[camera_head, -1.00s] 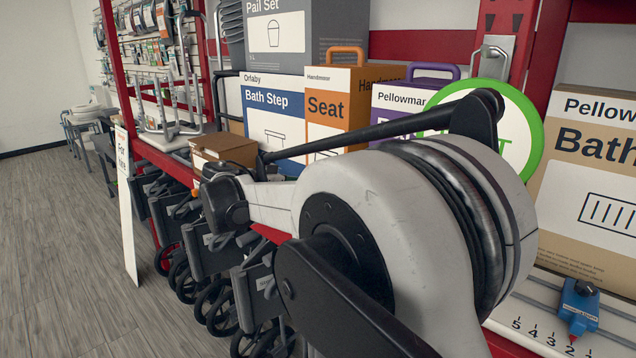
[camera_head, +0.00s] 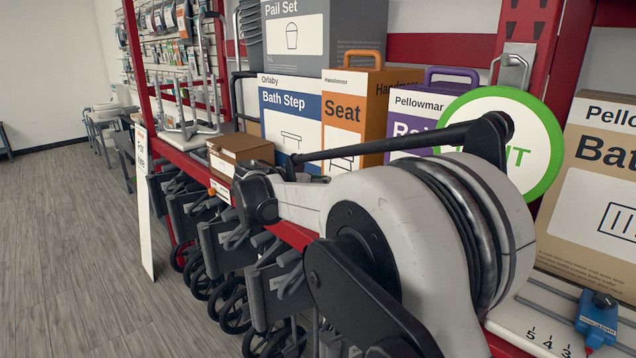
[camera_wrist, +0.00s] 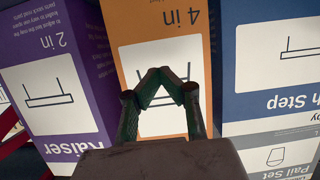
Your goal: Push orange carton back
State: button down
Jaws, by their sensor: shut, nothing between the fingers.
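The orange carton (camera_head: 344,112), marked "Seat" with a handle on top, stands upright on the shelf between the blue-and-white Bath Step carton (camera_head: 291,117) and the purple carton (camera_head: 405,118). In the wrist view the orange carton (camera_wrist: 190,22) appears upside down, with its white label in the middle. My gripper (camera_wrist: 166,72) is shut and empty, with its fingertips over that label. I cannot tell whether they touch it. The purple carton (camera_wrist: 65,30) is on the left and the Bath Step carton (camera_wrist: 285,20) on the right. My arm hides my gripper in the head view.
A grey Pail Set carton (camera_head: 310,35) stands above the Bath Step carton. A small brown box (camera_head: 240,148) sits at the left on the shelf. A round green-rimmed sign (camera_head: 540,145) and tan carton (camera_head: 605,180) are at the right. Folded wheeled frames are packed below; the floor at left is open.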

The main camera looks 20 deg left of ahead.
jog(key=shift+w+d+p, duration=0.25)
jog(key=shift+w+d, duration=1.8)
jog(key=shift+w, duration=2.6)
jog(key=shift+w+d+p, duration=0.25)
jog(key=shift+w+d, duration=1.75)
jog(key=shift+w, duration=2.6)
jog(key=s+a+b, duration=0.2)
jog(key=s+a, duration=0.3)
jog(key=s, duration=0.6)
jog(key=shift+b, duration=0.35)
jog(key=shift+d, duration=0.15)
